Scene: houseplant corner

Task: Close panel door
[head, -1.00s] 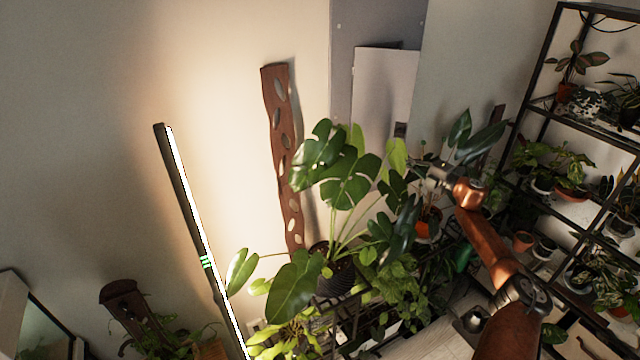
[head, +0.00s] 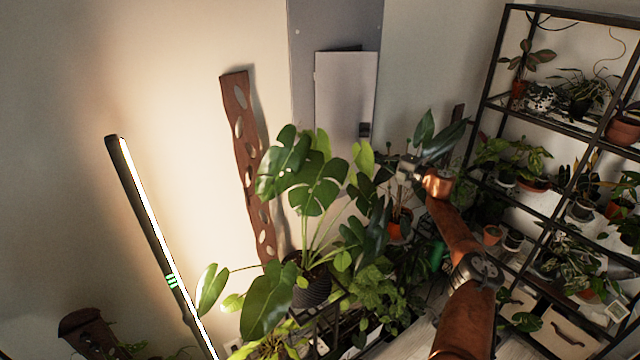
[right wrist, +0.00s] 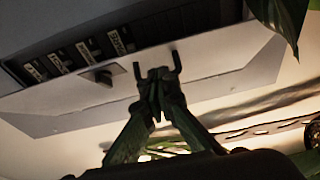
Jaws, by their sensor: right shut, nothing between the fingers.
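The panel door (head: 343,95) is a pale grey sheet on the grey wall panel (head: 300,35), with a small dark latch (head: 364,130) at its lower right. A dark gap shows along its top edge, so it stands at least slightly ajar. In the right wrist view, labelled switches (right wrist: 88,52) show above the pale door (right wrist: 60,122). My right gripper (head: 402,172) is just below and right of the door in the head view. In the right wrist view its shut, empty fingers (right wrist: 158,76) overlap the door; I cannot tell whether they touch. My left gripper is out of view.
A large potted monstera (head: 310,180) stands below and left of the door, close to my right arm. A black plant shelf (head: 492,95) fills the right side. A lit tube lamp (head: 160,235) and a wooden slat (head: 246,150) are at left.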

